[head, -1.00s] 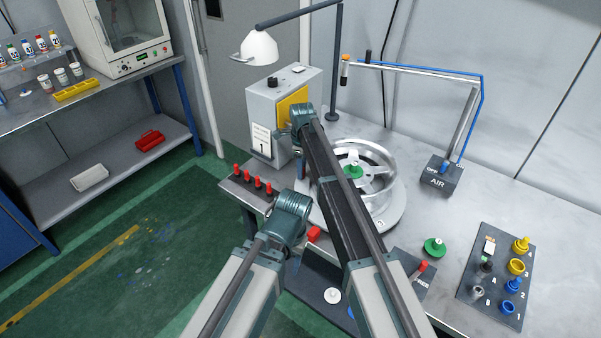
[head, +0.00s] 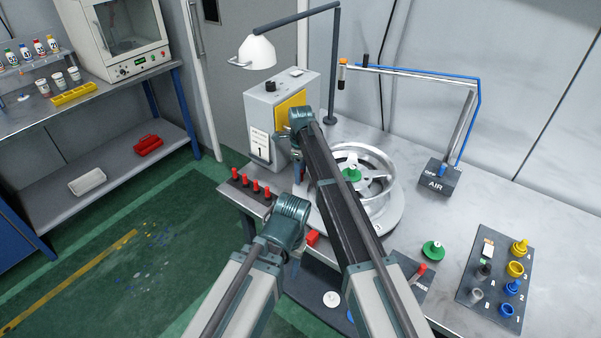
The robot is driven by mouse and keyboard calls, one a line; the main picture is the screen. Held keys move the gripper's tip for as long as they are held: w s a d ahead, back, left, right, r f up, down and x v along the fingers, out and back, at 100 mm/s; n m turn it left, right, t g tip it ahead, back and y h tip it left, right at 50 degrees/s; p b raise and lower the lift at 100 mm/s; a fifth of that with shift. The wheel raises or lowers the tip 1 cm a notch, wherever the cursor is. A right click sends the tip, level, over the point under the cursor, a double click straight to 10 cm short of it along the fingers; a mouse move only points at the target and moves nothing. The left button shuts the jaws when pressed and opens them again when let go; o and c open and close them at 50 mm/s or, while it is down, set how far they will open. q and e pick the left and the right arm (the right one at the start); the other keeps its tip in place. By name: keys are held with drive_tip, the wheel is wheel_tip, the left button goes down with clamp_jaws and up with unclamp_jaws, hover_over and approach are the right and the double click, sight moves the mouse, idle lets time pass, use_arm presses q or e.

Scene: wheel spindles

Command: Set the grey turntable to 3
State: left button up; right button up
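The grey turntable (head: 393,222) is a round disc on the bench with a silver spoked wheel (head: 384,200) lying on it. A green cap (head: 349,176) sits at the wheel's hub. My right arm crosses in front and hides the turntable's left part. No number on its visible rim can be read now. A grey box with a yellow panel (head: 291,107) stands behind it, with a white card (head: 259,146) showing 1. My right gripper is mostly hidden behind its own arm, so its fingers cannot be made out. My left gripper is hidden below its arm.
Several red pegs (head: 256,186) stand at the bench's left edge. A black AIR block (head: 438,178) with a jointed pipe stands right of the turntable. A dark board (head: 490,318) with yellow and blue parts and a loose green part (head: 432,250) lie at right. A lamp (head: 258,52) hangs behind.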

drive_tip(key=shift+r, duration=0.15)
wheel_tip(320, 180, up, 14)
drive_tip(key=p, duration=1.3)
drive_tip(key=shift+f+p, duration=0.25)
drive_tip(key=shift+p, duration=0.15)
